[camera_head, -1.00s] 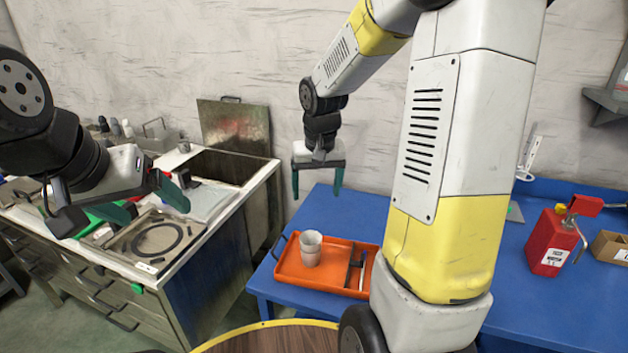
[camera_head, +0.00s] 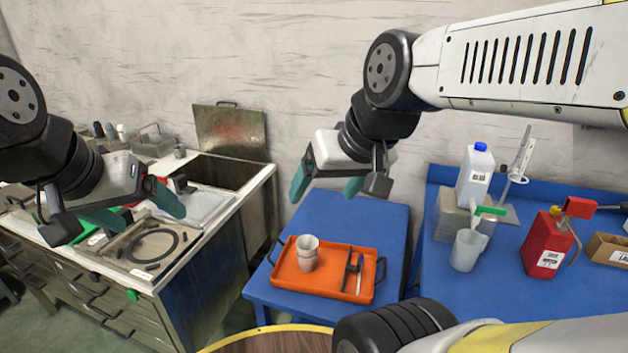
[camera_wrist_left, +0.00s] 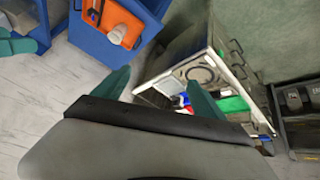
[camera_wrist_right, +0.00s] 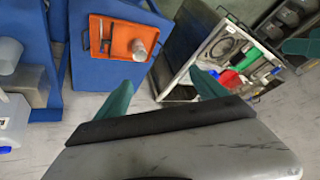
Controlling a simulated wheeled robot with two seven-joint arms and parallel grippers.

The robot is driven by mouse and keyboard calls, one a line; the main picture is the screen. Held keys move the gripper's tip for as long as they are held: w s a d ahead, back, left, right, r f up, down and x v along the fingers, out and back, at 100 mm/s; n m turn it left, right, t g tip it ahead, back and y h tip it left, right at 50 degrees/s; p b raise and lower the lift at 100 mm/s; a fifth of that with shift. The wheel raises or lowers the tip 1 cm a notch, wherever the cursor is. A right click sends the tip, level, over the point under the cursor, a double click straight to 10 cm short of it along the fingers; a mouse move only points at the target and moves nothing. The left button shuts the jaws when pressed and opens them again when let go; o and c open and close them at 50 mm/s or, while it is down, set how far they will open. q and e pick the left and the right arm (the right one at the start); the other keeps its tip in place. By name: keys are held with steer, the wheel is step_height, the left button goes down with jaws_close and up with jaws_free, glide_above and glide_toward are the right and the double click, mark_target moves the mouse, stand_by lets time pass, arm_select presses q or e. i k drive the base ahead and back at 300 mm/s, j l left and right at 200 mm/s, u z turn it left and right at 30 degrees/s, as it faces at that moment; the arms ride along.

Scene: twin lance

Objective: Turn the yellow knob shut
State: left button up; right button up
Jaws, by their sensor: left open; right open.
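My right gripper (camera_head: 325,187) is open and empty, in the air above the back of the small blue table (camera_head: 345,220). Its spread fingers also show in the right wrist view (camera_wrist_right: 160,92), with nothing between them.
An orange tray (camera_head: 285,283) on the blue table holds stacked cups (camera_head: 308,255) and dark tools. The left workbench has a black ring (camera_head: 153,246) and an open basin (camera_head: 222,170). At right stand a white bottle (camera_head: 474,178), a jug (camera_head: 466,250) and a red canister (camera_head: 545,245).

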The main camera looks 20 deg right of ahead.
mark_target(555, 211)
steer(key=z, duration=2.3)
